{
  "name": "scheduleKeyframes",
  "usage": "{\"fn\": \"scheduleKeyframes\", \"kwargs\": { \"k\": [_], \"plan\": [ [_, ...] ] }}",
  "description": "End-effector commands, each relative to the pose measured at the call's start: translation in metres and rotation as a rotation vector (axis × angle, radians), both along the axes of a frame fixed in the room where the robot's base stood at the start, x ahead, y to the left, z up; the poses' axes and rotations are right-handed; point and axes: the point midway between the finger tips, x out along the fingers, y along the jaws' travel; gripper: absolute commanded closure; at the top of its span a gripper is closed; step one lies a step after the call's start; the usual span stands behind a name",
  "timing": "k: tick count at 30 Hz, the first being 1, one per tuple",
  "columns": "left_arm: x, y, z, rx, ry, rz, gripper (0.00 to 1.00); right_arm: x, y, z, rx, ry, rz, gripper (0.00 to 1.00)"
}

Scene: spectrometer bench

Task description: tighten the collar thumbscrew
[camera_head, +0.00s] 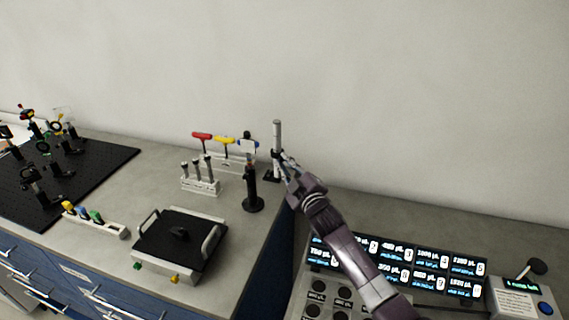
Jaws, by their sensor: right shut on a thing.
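A silver post (277,135) stands upright at the back right of the bench, near the wall, on a dark foot (271,178). My right gripper (281,156) reaches it from the lower right. Its fingers are shut at the dark collar around the post's middle. They appear to be on the collar thumbscrew, which is too small and too covered by the fingers to make out. My left gripper is not in view.
A black post holder (252,190) stands close left of my right arm. A rack of T-handled tools (213,186) is farther left. A black tray with handles (180,245) sits in front. Lit display panels (430,262) lie under my right forearm.

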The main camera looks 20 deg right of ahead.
Motion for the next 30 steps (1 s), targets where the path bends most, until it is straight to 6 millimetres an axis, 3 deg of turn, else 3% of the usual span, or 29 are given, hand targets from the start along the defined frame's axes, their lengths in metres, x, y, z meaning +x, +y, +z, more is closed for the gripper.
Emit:
{"fn": "scheduleKeyframes", "kwargs": {
  "k": [18, 19, 23, 30],
  "plan": [
    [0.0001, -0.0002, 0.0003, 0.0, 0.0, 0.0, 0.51, -0.0002, -0.0007, -0.002, 0.044, 0.008, -0.001, 1.0],
    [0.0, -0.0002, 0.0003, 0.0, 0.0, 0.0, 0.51, -0.0002, -0.0007, -0.002, 0.044, 0.008, -0.001, 0.87],
    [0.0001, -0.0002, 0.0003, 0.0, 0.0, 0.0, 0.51, -0.0002, -0.0005, -0.0018, 0.043, 0.008, -0.001, 0.73],
    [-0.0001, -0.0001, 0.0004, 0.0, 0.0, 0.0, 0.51, -0.0001, -0.0002, -0.0007, 0.044, 0.006, 0.0, 0.71]
  ]
}}
